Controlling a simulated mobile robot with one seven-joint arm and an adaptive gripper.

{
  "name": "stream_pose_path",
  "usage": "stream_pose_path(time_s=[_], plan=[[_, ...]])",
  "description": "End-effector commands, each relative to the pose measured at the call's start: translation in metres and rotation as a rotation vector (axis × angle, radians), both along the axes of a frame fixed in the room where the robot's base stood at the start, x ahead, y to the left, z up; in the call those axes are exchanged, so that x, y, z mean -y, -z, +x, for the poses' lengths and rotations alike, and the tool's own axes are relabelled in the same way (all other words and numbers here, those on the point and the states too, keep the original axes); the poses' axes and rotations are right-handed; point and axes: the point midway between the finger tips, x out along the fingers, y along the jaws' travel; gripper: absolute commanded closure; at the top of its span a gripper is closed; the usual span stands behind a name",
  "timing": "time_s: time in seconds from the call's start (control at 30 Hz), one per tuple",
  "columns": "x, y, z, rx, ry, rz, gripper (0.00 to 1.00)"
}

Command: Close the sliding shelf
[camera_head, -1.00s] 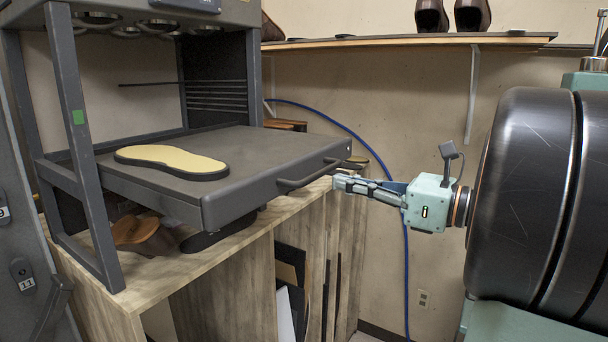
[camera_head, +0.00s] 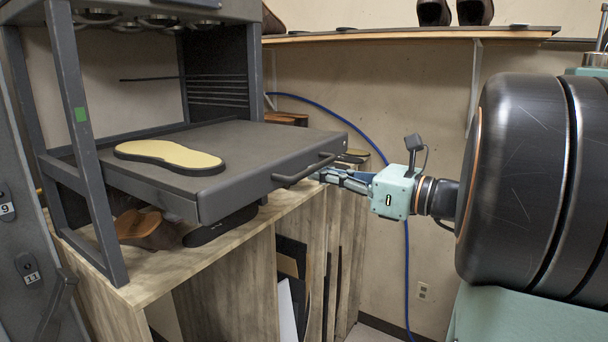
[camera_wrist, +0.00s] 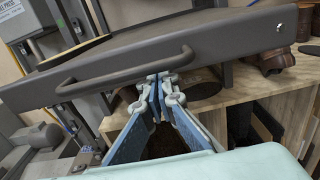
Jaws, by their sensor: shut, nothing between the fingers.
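The sliding shelf (camera_head: 240,150) is a dark grey tray pulled out of its grey frame, with a curved bar handle (camera_head: 303,171) on its front. The shelf's front face (camera_wrist: 215,48) and the handle (camera_wrist: 120,68) also show in the wrist view. A tan sole (camera_head: 168,156) with a dark edge lies on the shelf.
A wooden bench (camera_head: 235,245) stands under the frame, with brown shoes (camera_head: 150,228) beneath the shelf. A wall shelf (camera_head: 400,35) carries shoes at the back. A blue hose (camera_head: 345,122) runs down the wall. A grey post (camera_head: 90,150) stands at the left.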

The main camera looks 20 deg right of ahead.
Motion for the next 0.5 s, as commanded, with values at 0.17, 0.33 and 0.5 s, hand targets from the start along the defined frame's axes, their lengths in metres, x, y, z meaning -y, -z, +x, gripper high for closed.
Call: stream_pose_path(time_s=[0.17,0.33,0.5], plan=[[-0.026,-0.001,0.03,0.001,-0.01,0.0,1.0],[-0.055,-0.001,0.066,0.001,-0.009,0.001,1.0],[-0.084,0.0,0.104,0.001,-0.009,0.001,1.0]])
